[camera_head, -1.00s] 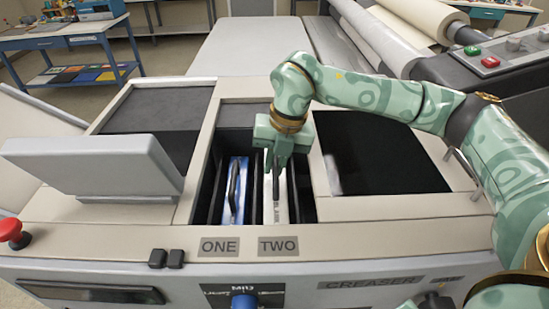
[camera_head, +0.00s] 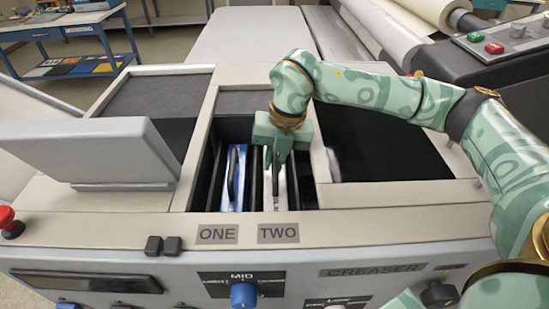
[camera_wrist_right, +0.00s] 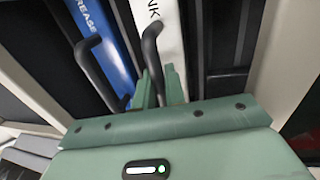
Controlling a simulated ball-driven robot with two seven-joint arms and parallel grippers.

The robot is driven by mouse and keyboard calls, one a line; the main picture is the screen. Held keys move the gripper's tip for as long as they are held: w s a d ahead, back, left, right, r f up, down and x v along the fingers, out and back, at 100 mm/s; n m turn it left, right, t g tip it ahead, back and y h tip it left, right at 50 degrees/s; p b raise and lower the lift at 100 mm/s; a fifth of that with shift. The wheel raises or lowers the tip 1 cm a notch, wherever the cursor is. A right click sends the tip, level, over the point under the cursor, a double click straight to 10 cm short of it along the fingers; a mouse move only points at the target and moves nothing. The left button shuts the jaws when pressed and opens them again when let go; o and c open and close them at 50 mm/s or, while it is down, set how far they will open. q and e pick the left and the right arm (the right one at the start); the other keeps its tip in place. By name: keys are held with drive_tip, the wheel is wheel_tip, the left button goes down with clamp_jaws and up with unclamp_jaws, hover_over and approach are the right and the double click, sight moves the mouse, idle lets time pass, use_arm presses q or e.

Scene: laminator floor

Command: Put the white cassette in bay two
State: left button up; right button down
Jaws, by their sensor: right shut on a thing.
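The white cassette (camera_head: 282,195) stands upright in bay two, above the TWO label (camera_head: 278,233), between dark dividers. Its black handle and white face also show in the right wrist view (camera_wrist_right: 175,45). My right gripper (camera_head: 275,165) is over the bay, shut on the cassette's black handle; its fingers show in the right wrist view (camera_wrist_right: 160,88). How deep the cassette's lower end sits is hidden. A blue cassette (camera_head: 241,185) with a black handle stands in bay one beside it, above the ONE label (camera_head: 217,234). My left gripper is out of view.
A raised grey lid (camera_head: 90,150) stands left of the bays. A dark recess (camera_head: 385,155) lies to the right, under my right arm. A red stop button (camera_head: 8,218) is at the left edge. Rollers (camera_head: 370,45) stand behind at the right.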

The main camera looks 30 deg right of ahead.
drive_tip(key=shift+f+b, duration=0.3)
drive_tip(key=shift+f, duration=0.4)
drive_tip(key=c, duration=1.4)
unclamp_jaws()
drive_tip(key=d+r, duration=0.1)
drive_tip(key=r, duration=0.4)
drive_tip(key=s+d+r+p, duration=0.1)
drive_tip(key=r, duration=1)
drive_tip(key=shift+s+d+p, duration=0.15)
drive_tip(key=shift+d+p, duration=0.2)
drive_tip(key=shift+d, duration=0.05)
